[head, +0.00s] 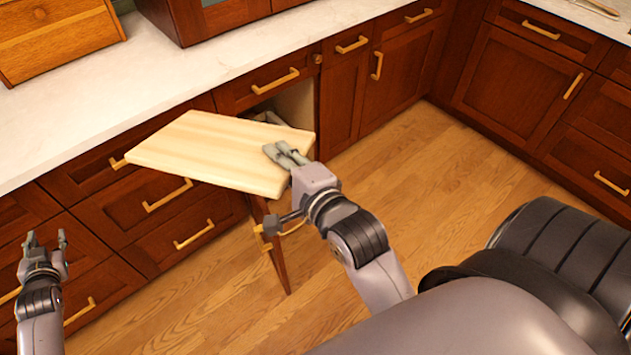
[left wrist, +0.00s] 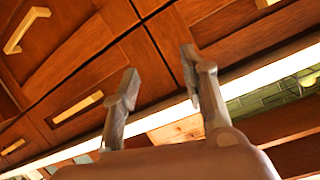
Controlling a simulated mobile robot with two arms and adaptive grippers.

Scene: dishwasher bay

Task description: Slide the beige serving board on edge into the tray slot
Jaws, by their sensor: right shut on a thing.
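The beige serving board (head: 215,150) is a flat, pale wood slab in the head view, held in the air before the cabinets and tilted, its broad face showing. My right gripper (head: 283,156) is shut on its right end. Behind the board's right end, an open cabinet (head: 297,103) shows a pale inside. Most of that inside, and any tray slot in it, is hidden by the board. My left gripper (head: 44,240) is at the lower left, open and empty, well apart from the board. Its two spread fingers also show in the left wrist view (left wrist: 160,90).
An open cabinet door (head: 270,245) stands out below the board, near my right gripper. A pale countertop (head: 120,95) runs above the drawers. A wooden box (head: 55,40) sits on it at the upper left. The wood floor (head: 430,180) to the right is clear.

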